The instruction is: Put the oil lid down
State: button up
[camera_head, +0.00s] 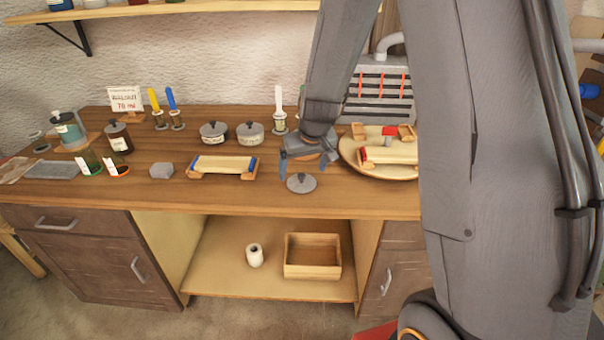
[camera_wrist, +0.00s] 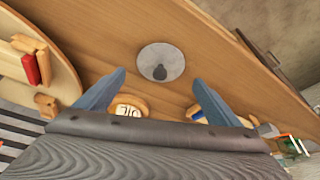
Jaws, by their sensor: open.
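The oil lid (camera_head: 301,184), a round grey disc with a dark knob, lies knob up on the wooden bench near its front edge. In the wrist view the lid (camera_wrist: 174,55) lies just beyond the fingertips, apart from them. My gripper (camera_head: 304,168) is open and empty, just behind the lid in the head view. Its two blue-grey fingers also show in the wrist view (camera_wrist: 158,77), spread wide. A tag with the letters OIL (camera_wrist: 130,110) shows between the fingers, partly cut off by my gripper. My gripper and arm hide the bench behind them in the head view.
Two lidded grey pots (camera_head: 214,133) stand left of my gripper. A lath on a wooden rest (camera_head: 223,166) lies at left. A round wooden tray (camera_head: 352,160) with blocks is close at right. The bench's front strip around the lid is clear.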

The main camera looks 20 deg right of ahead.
jog(key=b+v, duration=0.1)
jog(key=v, duration=0.7)
jog(key=s+f+m+g, duration=0.1)
jog(key=s+f+g, duration=0.1)
jog(key=s, duration=1.8)
jog(key=shift+s+a+f+g, duration=0.3)
jog(key=shift+f+g, duration=0.1)
jog(key=shift+g, duration=0.3)
jog(key=shift+d, duration=0.15)
